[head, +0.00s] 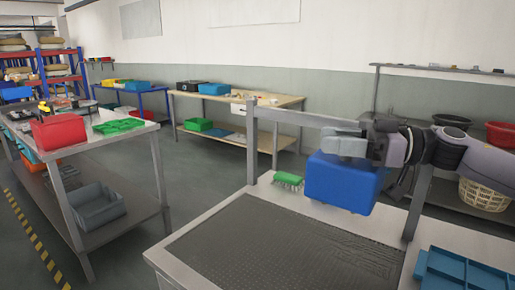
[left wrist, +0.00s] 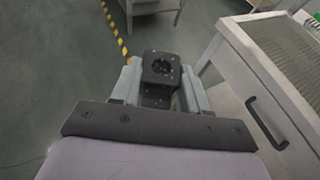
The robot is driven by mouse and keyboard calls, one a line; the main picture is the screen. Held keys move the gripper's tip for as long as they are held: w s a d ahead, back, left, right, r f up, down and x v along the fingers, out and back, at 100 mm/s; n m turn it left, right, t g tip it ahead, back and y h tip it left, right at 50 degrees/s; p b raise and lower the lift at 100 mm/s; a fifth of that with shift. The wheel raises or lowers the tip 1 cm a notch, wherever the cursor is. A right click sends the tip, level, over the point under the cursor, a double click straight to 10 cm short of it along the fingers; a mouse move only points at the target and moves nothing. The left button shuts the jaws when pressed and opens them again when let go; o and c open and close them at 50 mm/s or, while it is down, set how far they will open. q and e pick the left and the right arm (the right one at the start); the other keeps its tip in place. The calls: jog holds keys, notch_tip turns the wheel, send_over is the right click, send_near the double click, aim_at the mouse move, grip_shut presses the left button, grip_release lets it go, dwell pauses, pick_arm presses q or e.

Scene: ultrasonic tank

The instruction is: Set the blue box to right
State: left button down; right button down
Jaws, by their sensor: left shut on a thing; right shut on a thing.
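A blue box (head: 345,184) hangs from my right gripper (head: 352,146), which is shut on its upper part. The box looks roughly level, over the right back part of a steel bench, beside a dark mesh-covered recess (head: 275,250). Whether its underside touches anything is hard to tell. My left gripper (left wrist: 160,85) shows in the left wrist view, beside the bench front and over the floor. Its grey fingers stand either side of a black block with a round hole (left wrist: 160,66). The left gripper is outside the head view.
A green brush (head: 288,179) lies on the bench left of the box. A blue divided tray (head: 465,272) is at the front right. A steel frame post (head: 251,145) stands at the bench back. The bench front has a dark handle (left wrist: 266,122).

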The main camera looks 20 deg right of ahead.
pick_arm(q)
jog(key=shift+r, duration=0.1)
pick_arm(e)
jog(key=shift+d+r, duration=0.1)
jog(key=shift+r, duration=0.15)
pick_arm(q)
jog(key=shift+d, duration=0.1)
pick_arm(e)
jog(key=c, duration=0.6)
grip_release()
jog(key=shift+s, duration=0.1)
pick_arm(q)
jog(key=shift+s+r, duration=0.1)
jog(key=shift+r, duration=0.05)
pick_arm(e)
jog(key=shift+o, duration=0.2)
jog(key=shift+s+d, duration=0.1)
jog(key=shift+s, duration=0.05)
jog(key=shift+f, duration=0.1)
pick_arm(q)
jog(key=shift+f, duration=0.2)
pick_arm(e)
jog(key=shift+f, duration=0.1)
